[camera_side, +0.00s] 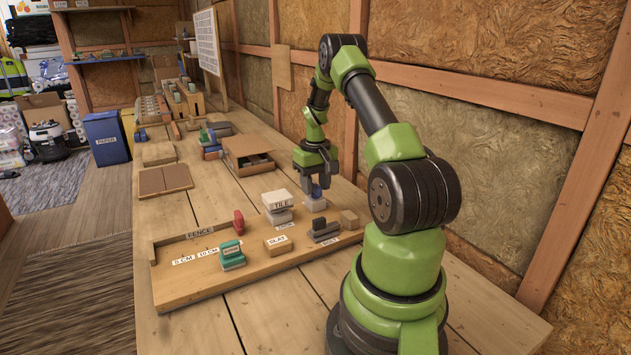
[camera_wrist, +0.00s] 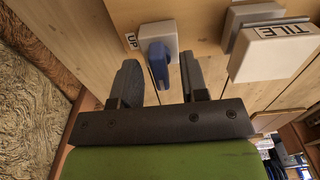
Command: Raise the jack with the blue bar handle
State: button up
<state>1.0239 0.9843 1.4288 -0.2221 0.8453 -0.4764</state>
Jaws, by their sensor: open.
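The blue bar handle (camera_side: 316,191) stands on a small white block (camera_side: 315,205) on the wooden board. In the wrist view the blue handle (camera_wrist: 158,65) sits on the white block (camera_wrist: 163,29), beside a label reading UP (camera_wrist: 131,41). My gripper (camera_side: 317,182) is open, pointing down over the handle. In the wrist view my gripper (camera_wrist: 158,58) has one finger on each side of the handle, with gaps visible; contact is not seen. A white block labelled TILE (camera_side: 281,199) rests on a grey and white stack, apparently the jack (camera_side: 279,215), left of the handle.
The wooden board (camera_side: 190,287) also holds a green block (camera_side: 231,251), a red piece (camera_side: 238,222), a wooden block labelled SLAT (camera_side: 277,245) and dark bars (camera_side: 325,231). An open wooden box (camera_side: 248,154) stands behind. The bench's front left is clear.

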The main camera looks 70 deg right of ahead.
aim_at(314, 185)
notch_tip(314, 185, up, 10)
jog(key=shift+f, duration=0.15)
dwell(0.3)
jog(key=w+a+r+n+t, duration=0.1)
jog(key=w+a+r+t, duration=0.1)
jog(key=a+r, duration=0.65)
jog(key=w+a+r+n+t, duration=0.25)
jog(key=a+r, duration=0.25)
jog(key=a, duration=0.7)
jog(key=s+a+t+y, duration=0.1)
jog(key=s+a, duration=0.4)
jog(key=a, duration=0.2)
jog(key=s+a+n+t+y, duration=0.1)
jog(key=s+a, duration=0.4)
jog(key=a, duration=0.2)
jog(key=shift+a+r+t, duration=0.35)
jog(key=shift+a+r, duration=0.05)
